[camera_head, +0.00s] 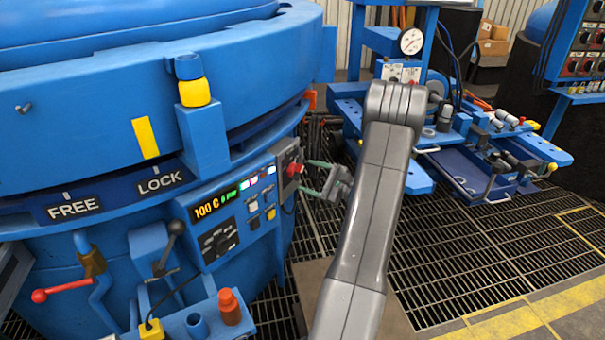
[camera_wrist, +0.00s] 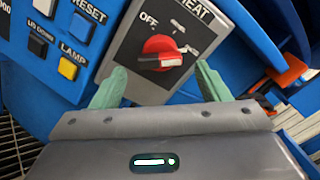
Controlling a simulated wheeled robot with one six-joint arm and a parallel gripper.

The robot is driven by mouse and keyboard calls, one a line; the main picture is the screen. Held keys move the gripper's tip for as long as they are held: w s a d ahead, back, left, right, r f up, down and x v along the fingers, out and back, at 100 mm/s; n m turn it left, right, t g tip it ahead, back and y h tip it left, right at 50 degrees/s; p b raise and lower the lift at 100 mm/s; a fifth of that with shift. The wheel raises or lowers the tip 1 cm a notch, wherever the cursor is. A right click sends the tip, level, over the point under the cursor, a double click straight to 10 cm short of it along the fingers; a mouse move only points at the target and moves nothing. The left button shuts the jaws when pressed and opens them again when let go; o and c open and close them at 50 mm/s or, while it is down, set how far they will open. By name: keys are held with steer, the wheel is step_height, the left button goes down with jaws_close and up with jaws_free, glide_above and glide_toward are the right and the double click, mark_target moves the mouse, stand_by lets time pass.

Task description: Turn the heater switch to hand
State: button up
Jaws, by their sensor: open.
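The heater switch is a red knob (camera_wrist: 161,50) on a grey plate marked HEAT and OFF, in the middle of the wrist view. Its bar lies roughly crosswise in that picture. Further marks on the plate are too small to read. In the head view the red knob (camera_head: 294,170) is at the right end of the blue control panel. My gripper (camera_wrist: 160,74) is open, with one green finger on each side of the knob's near edge. No contact with the knob shows. In the head view my gripper (camera_head: 311,180) faces the switch from the right.
The panel (camera_head: 238,208) carries a lit display, buttons and a lamp button (camera_wrist: 68,68) left of the switch. A lever with a black knob (camera_head: 176,228) and a red-tipped handle (camera_head: 40,296) stand lower left. A blue workbench (camera_head: 480,160) is behind right. Open grating floor lies between.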

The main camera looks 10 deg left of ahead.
mark_target(296, 171)
steer(key=p+v, duration=0.1)
steer(key=v, duration=0.9)
steer(key=b+x, duration=0.2)
steer(key=x, duration=1.2)
steer(key=shift+d, duration=0.1)
steer(key=shift+d, duration=0.1)
